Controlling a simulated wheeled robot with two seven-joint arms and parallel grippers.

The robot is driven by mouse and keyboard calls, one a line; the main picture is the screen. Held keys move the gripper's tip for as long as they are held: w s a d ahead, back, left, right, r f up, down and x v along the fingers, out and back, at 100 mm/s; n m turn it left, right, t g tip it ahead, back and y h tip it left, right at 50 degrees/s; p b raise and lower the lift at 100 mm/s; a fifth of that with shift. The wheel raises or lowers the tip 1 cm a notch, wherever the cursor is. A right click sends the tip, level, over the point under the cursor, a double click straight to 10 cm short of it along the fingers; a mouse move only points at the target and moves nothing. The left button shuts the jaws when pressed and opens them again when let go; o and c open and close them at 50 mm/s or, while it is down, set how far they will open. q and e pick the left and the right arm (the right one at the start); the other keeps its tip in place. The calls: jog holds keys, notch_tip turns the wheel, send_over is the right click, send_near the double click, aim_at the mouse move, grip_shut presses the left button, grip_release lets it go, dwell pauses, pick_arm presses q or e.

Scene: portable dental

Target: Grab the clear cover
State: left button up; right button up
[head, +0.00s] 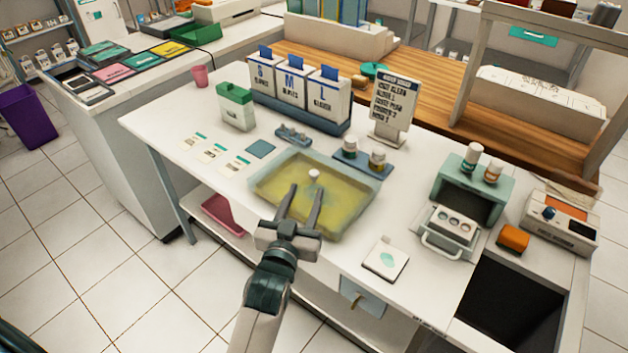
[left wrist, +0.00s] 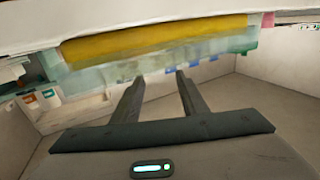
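The clear cover (head: 335,222) is a translucent, pale lid with a small white knob (head: 314,174) on top. It lies over a shallow yellow tray near the front edge of the white counter. In the left wrist view the cover (left wrist: 120,70) is a blurred pale band below the yellow of the tray (left wrist: 155,40). My left gripper (head: 304,188) is open, its two fingers over the cover and pointing toward the knob. The knob is just beyond the fingertips, not between them. The left gripper (left wrist: 158,78) also shows empty in the left wrist view. My right gripper is out of view.
A white pad (head: 385,259) lies to the right, near a green sterilizer-like box (head: 470,190). Flat cards (head: 213,152) lie to the left.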

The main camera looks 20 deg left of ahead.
aim_at(314, 172)
pick_arm(q)
jog(key=shift+w, duration=1.4)
jog(key=shift+w+a+p, duration=0.15)
jog(key=shift+w+p, duration=0.3)
jog(key=shift+w, duration=2.4)
grip_shut()
jog(key=shift+r, duration=0.2)
